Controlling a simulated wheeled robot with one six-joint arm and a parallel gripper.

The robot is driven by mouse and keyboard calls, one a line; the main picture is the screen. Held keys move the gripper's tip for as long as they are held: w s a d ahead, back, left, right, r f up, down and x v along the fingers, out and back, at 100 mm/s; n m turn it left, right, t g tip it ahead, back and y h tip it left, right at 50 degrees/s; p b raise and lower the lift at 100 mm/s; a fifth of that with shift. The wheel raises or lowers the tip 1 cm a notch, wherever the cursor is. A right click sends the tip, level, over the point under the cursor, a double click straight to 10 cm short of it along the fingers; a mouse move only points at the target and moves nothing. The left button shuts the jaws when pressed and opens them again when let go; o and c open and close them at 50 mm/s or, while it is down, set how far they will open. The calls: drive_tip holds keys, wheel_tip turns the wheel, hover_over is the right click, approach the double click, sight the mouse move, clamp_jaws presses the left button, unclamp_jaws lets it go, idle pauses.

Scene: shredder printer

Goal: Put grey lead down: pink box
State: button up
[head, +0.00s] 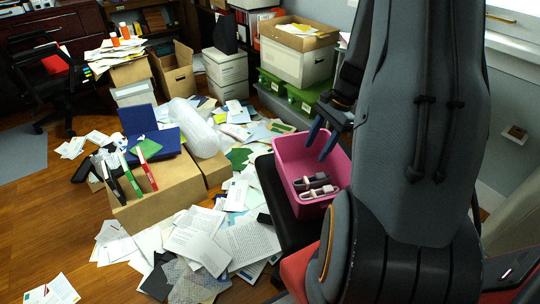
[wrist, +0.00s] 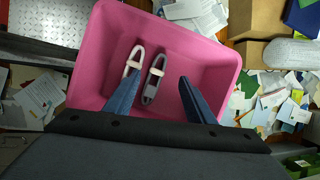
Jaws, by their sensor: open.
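The pink box (head: 283,165) stands on a dark surface in the head view and fills the upper middle of the wrist view (wrist: 90,65). The grey lead (wrist: 153,79), a bundled loop, lies on the box floor. A paler, whitish lead (wrist: 134,60) lies just left of it in the wrist view. My gripper (wrist: 160,79) is open above the box, its blue fingers spread and pointing down into it. In the wrist view the grey lead shows between the fingers, apart from both. In the head view my gripper (head: 322,152) is above the leads, holding nothing.
Papers (head: 215,240) cover the floor left of the box. A cardboard box (head: 165,195) with binders on it stands at left. Green crates (head: 290,90) and a white file box (head: 295,55) are behind the pink box. Bare wooden floor shows at far left.

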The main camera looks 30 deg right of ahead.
drive_tip(key=s+a+r+n+g+h, duration=0.1)
drive_tip(key=s+a+r+n, duration=0.1)
drive_tip(key=a+r+n, duration=0.5)
drive_tip(key=s+a+r+n+h, duration=0.1)
drive_tip(key=a+r+n, duration=0.3)
drive_tip(key=a, duration=0.5)
drive_tip(key=s+a+r+n+h, duration=0.1)
drive_tip(key=s+a+r+n, duration=0.5)
drive_tip(key=s+a, duration=0.3)
drive_tip(key=shift+s+a+n+t+h, duration=0.2)
drive_tip(key=shift+a+n+t+h, duration=0.1)
drive_tip(key=shift+a+n+h, duration=0.15)
wheel_tip(320, 180, up, 6)
drive_tip(key=s+d+p, duration=0.1)
drive_tip(key=p, duration=1)
drive_tip(key=shift+d+f, duration=0.1)
